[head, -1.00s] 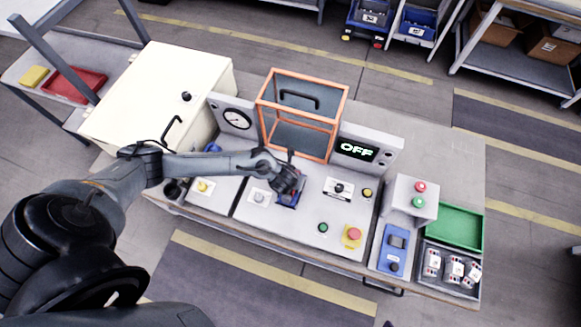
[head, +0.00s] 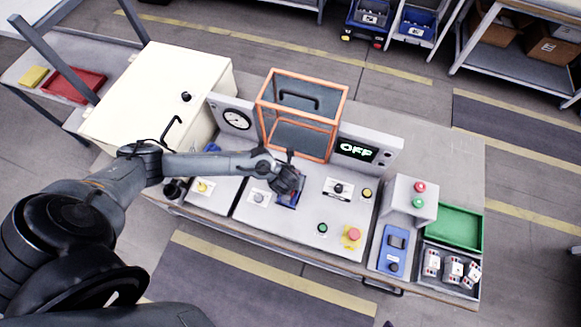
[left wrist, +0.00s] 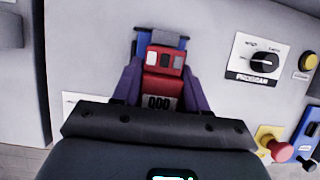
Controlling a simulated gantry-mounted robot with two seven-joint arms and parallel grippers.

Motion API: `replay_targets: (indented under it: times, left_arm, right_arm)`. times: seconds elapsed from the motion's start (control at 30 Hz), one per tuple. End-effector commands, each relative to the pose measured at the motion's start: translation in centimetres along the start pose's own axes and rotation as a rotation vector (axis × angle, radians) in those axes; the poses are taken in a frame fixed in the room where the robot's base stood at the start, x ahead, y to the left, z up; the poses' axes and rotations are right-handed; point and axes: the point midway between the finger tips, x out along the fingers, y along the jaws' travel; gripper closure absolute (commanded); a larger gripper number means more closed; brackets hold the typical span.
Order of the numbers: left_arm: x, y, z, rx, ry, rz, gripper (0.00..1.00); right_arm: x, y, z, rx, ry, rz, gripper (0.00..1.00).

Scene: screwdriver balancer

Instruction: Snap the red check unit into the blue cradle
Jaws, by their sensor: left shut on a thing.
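The red check unit (left wrist: 165,80) shows in the left wrist view between the purple fingers of my left gripper (left wrist: 163,88), which is shut on it. The blue cradle (left wrist: 160,40) shows just beyond and around the unit's far end. The unit overlaps the cradle in this view; I cannot tell whether it is seated. In the head view my left gripper (head: 287,186) is over the blue cradle (head: 290,200) on the grey panel and hides most of it and the unit. My right gripper is not in view.
The orange-framed guard box (head: 302,115) stands behind the cradle. A program knob (head: 339,189), a red emergency button (head: 353,234) and a green button (head: 322,228) are to the right. The display (head: 357,149) reads OFF. A tray of several units (head: 450,268) is at far right.

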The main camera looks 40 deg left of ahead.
Motion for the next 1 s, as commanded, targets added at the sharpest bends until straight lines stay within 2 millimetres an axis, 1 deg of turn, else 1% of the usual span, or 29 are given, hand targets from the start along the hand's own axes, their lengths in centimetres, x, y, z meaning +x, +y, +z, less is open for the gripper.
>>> replay_targets:
  times: [0.03,0.37,1.0]
  left_arm:
    - [1.51,0.9,-1.78,0.001,0.028,0.017,0.94]
    - [1.49,0.95,-1.94,0.001,0.028,0.018,0.94]
    - [2.06,0.95,-2.2,0.002,0.028,0.017,0.94]
  right_arm:
    - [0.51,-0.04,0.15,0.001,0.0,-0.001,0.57]
    - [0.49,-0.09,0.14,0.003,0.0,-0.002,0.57]
    - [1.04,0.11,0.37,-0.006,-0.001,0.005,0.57]
